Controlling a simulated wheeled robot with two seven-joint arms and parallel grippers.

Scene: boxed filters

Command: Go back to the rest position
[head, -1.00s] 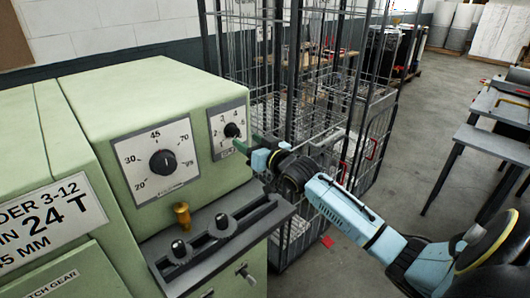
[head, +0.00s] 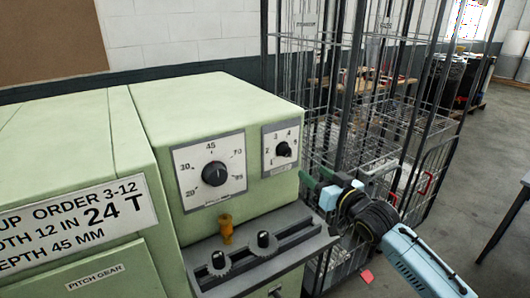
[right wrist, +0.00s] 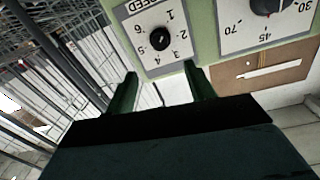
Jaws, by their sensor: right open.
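My right gripper (head: 309,181) is open and empty, just in front and to the right of the green machine (head: 205,100). Its two green fingers also show in the right wrist view (right wrist: 162,84), apart, with nothing between them. The small black knob (head: 284,149) on the machine's right dial plate is clear of the fingers; it also shows in the right wrist view (right wrist: 160,39) beyond the fingertips. The larger black knob (head: 215,173) is on the left dial plate, marked 30, 45 and 70. My left gripper is not in view.
A wire cage trolley (head: 400,130) stands behind and right of my right arm, close to it. A grey ledge (head: 265,250) with two small knobs juts from the machine's front. A table edge (head: 524,195) shows at far right.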

